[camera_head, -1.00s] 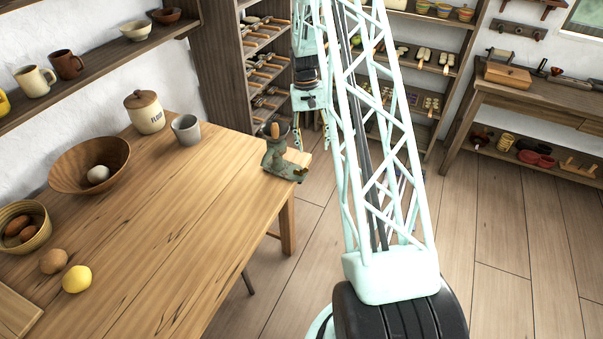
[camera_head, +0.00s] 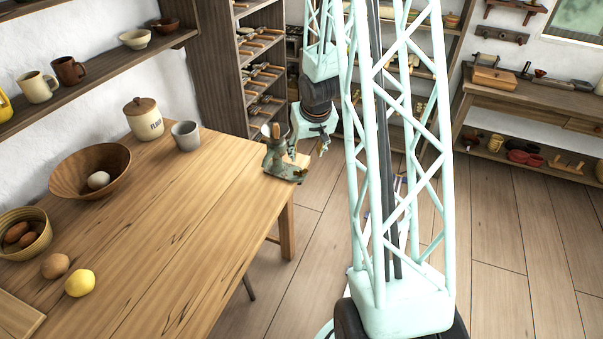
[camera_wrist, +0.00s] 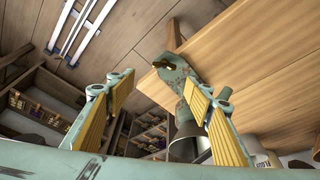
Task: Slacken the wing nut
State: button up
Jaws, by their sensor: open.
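A worn green-grey grinder (camera_head: 283,160) stands at the table corner with its hopper up. In the wrist view the grinder (camera_wrist: 176,80) appears tilted, with its body just beyond the fingertips. A small brass-coloured piece that looks like the wing nut (camera_wrist: 178,65) sits on the end of its body. In the head view I cannot make out the nut. My gripper (camera_wrist: 160,80) is open, its two yellow-padded fingers wide apart and nothing between them. The nut lies ahead of the gap, nearer the right finger. In the head view my gripper (camera_head: 322,138) hangs just right of the grinder, apart from it.
The wooden table (camera_head: 190,230) holds a flour jar (camera_head: 144,118), a grey cup (camera_head: 186,135), a wooden bowl (camera_head: 70,180) and a lemon (camera_head: 79,283). Shelves (camera_head: 262,70) stand behind my gripper.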

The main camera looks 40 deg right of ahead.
aim_at(301, 171)
jog(key=shift+s+a+r+t, duration=0.25)
jog(key=shift+a+r+t, duration=0.1)
jog(key=shift+a, duration=0.25)
jog(key=shift+f, duration=0.15)
jog(key=shift+b+x, duration=1.6)
jog(key=shift+x, duration=5.2)
jog(key=shift+s, duration=0.1)
jog(key=c, duration=0.9)
